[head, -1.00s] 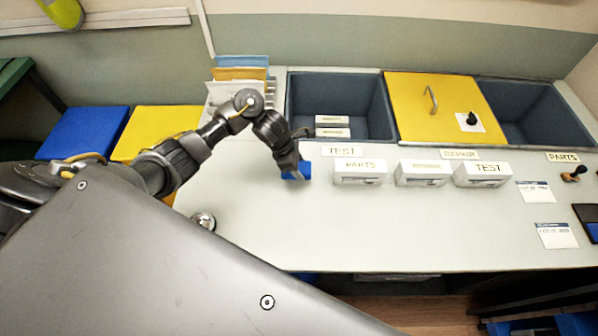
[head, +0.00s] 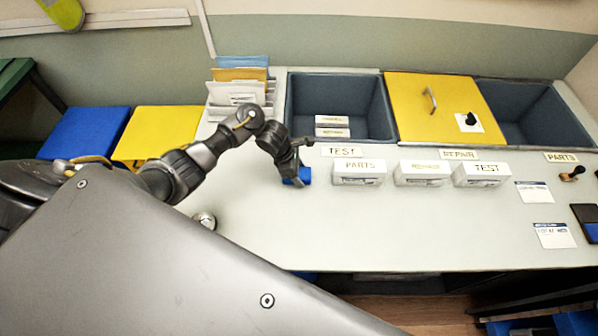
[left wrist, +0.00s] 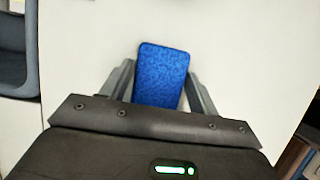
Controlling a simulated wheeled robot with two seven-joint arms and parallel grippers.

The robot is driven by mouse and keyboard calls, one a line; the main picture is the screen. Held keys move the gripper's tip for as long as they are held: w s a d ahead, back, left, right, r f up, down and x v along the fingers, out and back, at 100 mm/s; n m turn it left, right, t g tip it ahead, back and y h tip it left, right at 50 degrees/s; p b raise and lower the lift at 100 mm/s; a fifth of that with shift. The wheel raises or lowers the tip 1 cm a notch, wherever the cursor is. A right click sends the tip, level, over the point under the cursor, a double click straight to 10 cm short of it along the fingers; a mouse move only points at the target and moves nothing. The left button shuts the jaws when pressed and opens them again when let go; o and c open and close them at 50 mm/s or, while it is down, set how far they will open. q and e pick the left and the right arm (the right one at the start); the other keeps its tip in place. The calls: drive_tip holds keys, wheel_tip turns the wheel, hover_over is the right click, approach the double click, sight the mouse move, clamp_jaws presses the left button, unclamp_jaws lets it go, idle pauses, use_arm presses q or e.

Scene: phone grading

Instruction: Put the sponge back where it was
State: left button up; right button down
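The blue sponge (head: 304,175) is on the pale worktop, left of the white box labelled PARTS. My left gripper (head: 297,170) is down at the sponge and partly hides it in the head view. In the left wrist view the sponge (left wrist: 160,76) lies between the two fingers of the left gripper (left wrist: 160,72), slightly turned to them. The fingers look open, with narrow gaps beside the sponge. Whether a finger touches its edge is hard to tell. My right gripper is in neither view.
White boxes (head: 358,172) stand in a row right of the sponge. Behind are a grey bin (head: 300,105) with small boxes, a yellow lid (head: 425,90) and a file rack (head: 238,95). A round metal object (head: 205,220) sits front left. The front middle worktop is clear.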

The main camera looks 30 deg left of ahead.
use_arm(q)
drive_tip(key=shift+o, duration=1.1)
drive_tip(key=shift+r, duration=0.15)
drive_tip(key=v, duration=1.2)
